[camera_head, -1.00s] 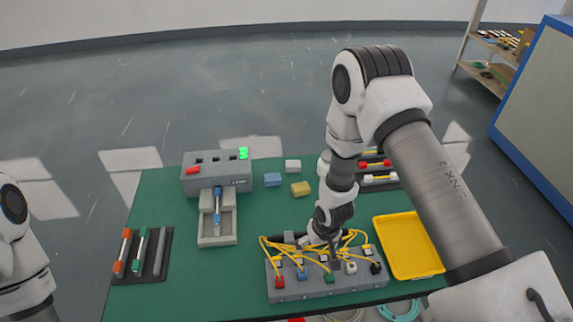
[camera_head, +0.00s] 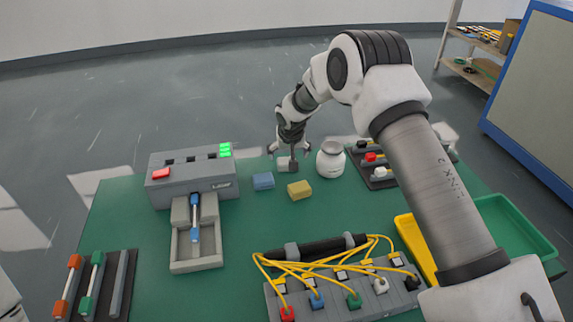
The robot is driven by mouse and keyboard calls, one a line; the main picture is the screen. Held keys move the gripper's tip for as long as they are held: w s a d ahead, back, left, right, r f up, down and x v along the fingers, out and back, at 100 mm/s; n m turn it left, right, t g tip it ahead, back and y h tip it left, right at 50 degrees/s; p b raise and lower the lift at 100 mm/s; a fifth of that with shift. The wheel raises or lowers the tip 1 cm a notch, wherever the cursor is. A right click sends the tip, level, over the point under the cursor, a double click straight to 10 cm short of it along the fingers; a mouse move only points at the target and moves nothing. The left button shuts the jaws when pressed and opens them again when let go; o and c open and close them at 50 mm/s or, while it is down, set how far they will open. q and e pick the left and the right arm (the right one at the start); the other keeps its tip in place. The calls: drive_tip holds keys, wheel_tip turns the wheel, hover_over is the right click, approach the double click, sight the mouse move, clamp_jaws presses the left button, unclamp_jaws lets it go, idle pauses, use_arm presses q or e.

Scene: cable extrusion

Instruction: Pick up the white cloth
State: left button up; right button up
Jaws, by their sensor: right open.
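The white cloth (camera_head: 283,164) is a small folded pale block on the far edge of the green table, beside the blue cloth (camera_head: 263,181) and the yellow cloth (camera_head: 300,190). My right gripper (camera_head: 290,152) is open, pointing down right at the white cloth, with its fingers spread to either side. It partly hides the cloth, and I cannot tell whether it touches it. My left gripper is out of view.
A white jar (camera_head: 330,160) stands close to the right of my right gripper. A grey machine (camera_head: 190,182) with green lights is at the left. A grey block with yellow cables (camera_head: 330,300) lies in front. A green tray (camera_head: 520,232) and yellow tray (camera_head: 413,245) are at the right.

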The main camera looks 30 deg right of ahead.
sight(287, 161)
drive_tip(key=x, duration=0.5)
drive_tip(key=shift+w+a, duration=0.1)
drive_tip(key=shift+w, duration=0.15)
drive_tip(key=shift+s+r, duration=0.25)
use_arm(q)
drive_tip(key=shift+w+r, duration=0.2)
use_arm(e)
drive_tip(key=c, duration=1)
drive_tip(key=shift+c, duration=0.2)
